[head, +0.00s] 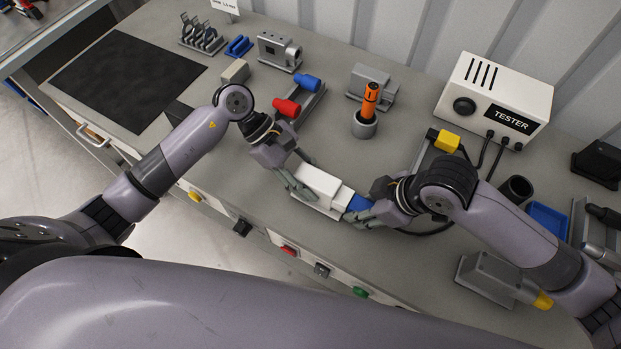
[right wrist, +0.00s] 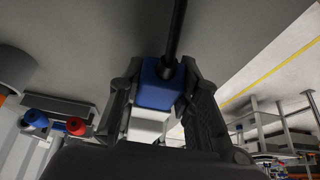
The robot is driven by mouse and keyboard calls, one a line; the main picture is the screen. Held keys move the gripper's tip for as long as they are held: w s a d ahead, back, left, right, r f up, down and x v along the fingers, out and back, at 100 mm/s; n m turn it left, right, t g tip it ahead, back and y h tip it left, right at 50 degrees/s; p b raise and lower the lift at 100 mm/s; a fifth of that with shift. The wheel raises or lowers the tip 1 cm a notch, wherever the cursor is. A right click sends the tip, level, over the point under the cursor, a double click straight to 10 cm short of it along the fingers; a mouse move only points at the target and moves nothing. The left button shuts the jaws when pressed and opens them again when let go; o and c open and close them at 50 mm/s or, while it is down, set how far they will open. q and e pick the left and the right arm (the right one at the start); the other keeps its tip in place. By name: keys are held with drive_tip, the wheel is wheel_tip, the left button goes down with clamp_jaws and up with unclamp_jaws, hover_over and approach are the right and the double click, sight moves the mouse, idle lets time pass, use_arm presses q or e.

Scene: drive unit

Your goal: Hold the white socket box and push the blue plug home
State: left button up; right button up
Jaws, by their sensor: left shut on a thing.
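The white socket box (head: 318,183) is near the front edge of the bench in the head view. My left gripper (head: 301,181) is shut on its left end. The blue plug (head: 358,203) is at the box's right end, in line with it. My right gripper (head: 368,211) has its fingers on both sides of the plug. In the right wrist view, the blue plug (right wrist: 161,88) sits between the fingertips with a black cable at its back, and a white part of the box (right wrist: 150,128) shows beyond it. The join is partly hidden, so I cannot tell how deep the plug sits.
A white tester (head: 493,100) stands at the back right. An orange-handled tool (head: 370,98) stands in a grey cup (head: 364,125) behind the box. A holder with red (head: 287,108) and blue (head: 307,83) cylinders is behind my left gripper. A black mat (head: 128,78) lies at left.

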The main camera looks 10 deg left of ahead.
use_arm(q)
drive_tip(key=shift+s+d, duration=0.1)
use_arm(e)
drive_tip(key=o, duration=0.6)
drive_tip(key=shift+a, duration=0.35)
drive_tip(key=shift+c, duration=0.2)
drive_tip(key=shift+d, duration=0.15)
drive_tip(key=shift+r, duration=0.1)
drive_tip(key=shift+d+r, duration=0.25)
drive_tip(key=shift+r, duration=0.05)
drive_tip(key=v, duration=1.1)
use_arm(q)
drive_tip(key=o, duration=1.3)
